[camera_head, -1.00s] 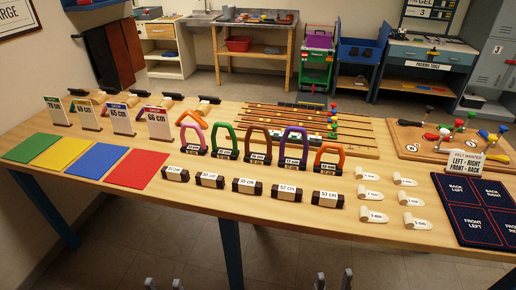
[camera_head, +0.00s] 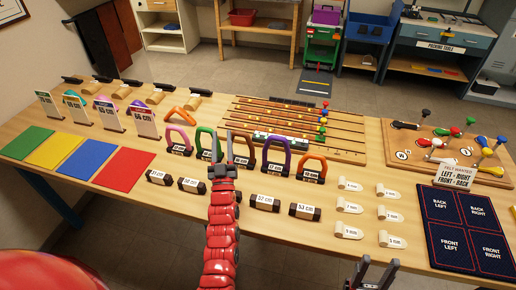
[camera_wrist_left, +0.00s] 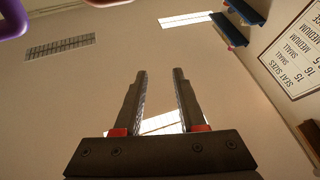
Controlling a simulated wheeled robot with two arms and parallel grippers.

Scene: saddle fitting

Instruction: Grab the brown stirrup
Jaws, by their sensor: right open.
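The brown stirrup (camera_head: 240,146) stands in the row of stirrups on the table, between the green stirrup (camera_head: 205,139) and the purple stirrup (camera_head: 276,150). Its lower left part is hidden by my left gripper. My left gripper (camera_head: 223,148) is open, its fingers pointing away from me, in front of the brown and green stirrups in the head view. The wrist view also shows its two fingers (camera_wrist_left: 160,75) apart with nothing between them. Its distance from the brown stirrup is hard to tell. My right gripper (camera_head: 376,266) is open and empty at the front edge.
A pink stirrup (camera_head: 179,141) and an orange stirrup (camera_head: 310,169) end the row. Labelled dark-ended blocks (camera_head: 264,203) lie in front; my left arm covers part of their row. White tags (camera_head: 349,206) and a navy mat (camera_head: 470,232) lie to the right.

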